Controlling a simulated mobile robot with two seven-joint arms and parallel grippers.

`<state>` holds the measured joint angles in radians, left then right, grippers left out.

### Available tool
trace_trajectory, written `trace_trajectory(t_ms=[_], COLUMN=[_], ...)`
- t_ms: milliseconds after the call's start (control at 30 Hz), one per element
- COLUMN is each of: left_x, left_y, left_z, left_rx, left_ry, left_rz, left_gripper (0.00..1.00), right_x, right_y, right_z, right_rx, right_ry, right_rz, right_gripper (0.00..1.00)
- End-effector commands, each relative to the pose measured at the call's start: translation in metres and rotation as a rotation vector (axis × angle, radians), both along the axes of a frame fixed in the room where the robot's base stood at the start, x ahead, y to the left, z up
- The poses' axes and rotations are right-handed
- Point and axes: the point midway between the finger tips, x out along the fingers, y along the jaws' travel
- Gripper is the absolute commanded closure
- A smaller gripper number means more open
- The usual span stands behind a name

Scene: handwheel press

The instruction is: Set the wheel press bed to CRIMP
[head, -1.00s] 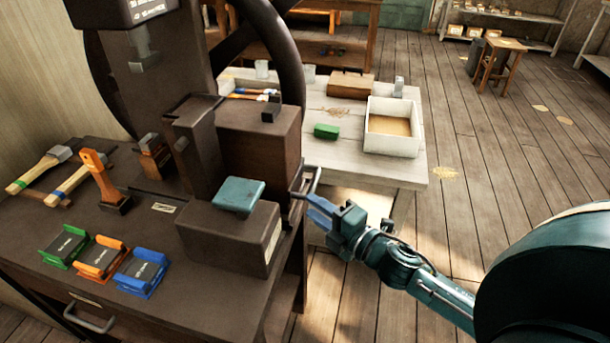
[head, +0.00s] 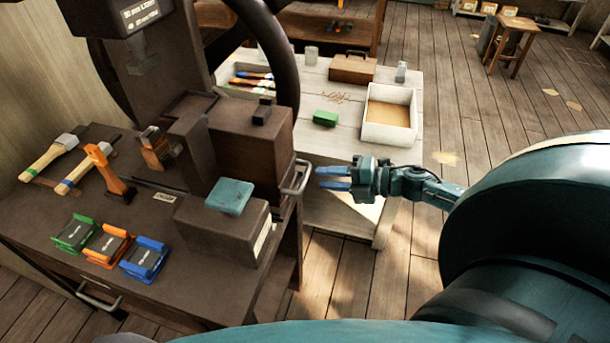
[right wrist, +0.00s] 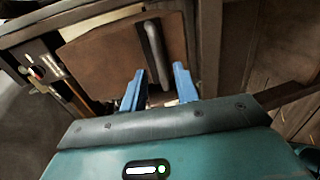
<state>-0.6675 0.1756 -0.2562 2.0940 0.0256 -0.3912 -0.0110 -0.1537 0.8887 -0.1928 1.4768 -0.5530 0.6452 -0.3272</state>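The wheel press stands on a dark bench, with part of its black handwheel (head: 288,60) at the top. A brown block that looks like the bed (head: 262,145) sits low on the press. A grey metal bar handle (head: 297,179) is on its right side. My right gripper (head: 318,178) is open and empty just right of the handle. In the right wrist view the handle (right wrist: 156,55) shows beyond and between the two blue fingers (right wrist: 158,85), apart from them. No readable CRIMP mark shows. My left gripper is out of view.
A dark box with a teal pad (head: 229,196) stands in front of the bed. Green (head: 75,233), orange (head: 107,244) and blue (head: 144,258) holders and several hammers lie on the bench. A pale table (head: 340,150) with a white tray (head: 389,135) stands behind my right gripper.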

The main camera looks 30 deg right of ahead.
Motion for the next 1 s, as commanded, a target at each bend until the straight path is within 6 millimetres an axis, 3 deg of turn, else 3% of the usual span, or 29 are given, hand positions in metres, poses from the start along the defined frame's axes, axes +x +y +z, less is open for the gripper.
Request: trace_trajectory(t_ms=[100, 300, 733, 1000], left_x=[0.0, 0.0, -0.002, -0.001], left_y=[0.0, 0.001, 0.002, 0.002], left_z=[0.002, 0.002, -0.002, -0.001], left_rx=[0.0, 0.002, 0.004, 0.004], left_ry=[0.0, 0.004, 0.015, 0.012], left_rz=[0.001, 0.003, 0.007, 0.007], left_gripper=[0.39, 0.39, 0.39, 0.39], right_x=[0.019, 0.038, 0.045, 0.044], right_y=[0.015, 0.032, 0.039, 0.038], right_z=[-0.003, -0.009, -0.012, -0.012], right_rx=[0.003, 0.001, -0.001, -0.001], right_ry=[-0.004, -0.002, -0.001, 0.0], right_rz=[-0.001, 0.0, 0.0, 0.001], right_gripper=[0.7, 0.7, 0.7, 0.92])
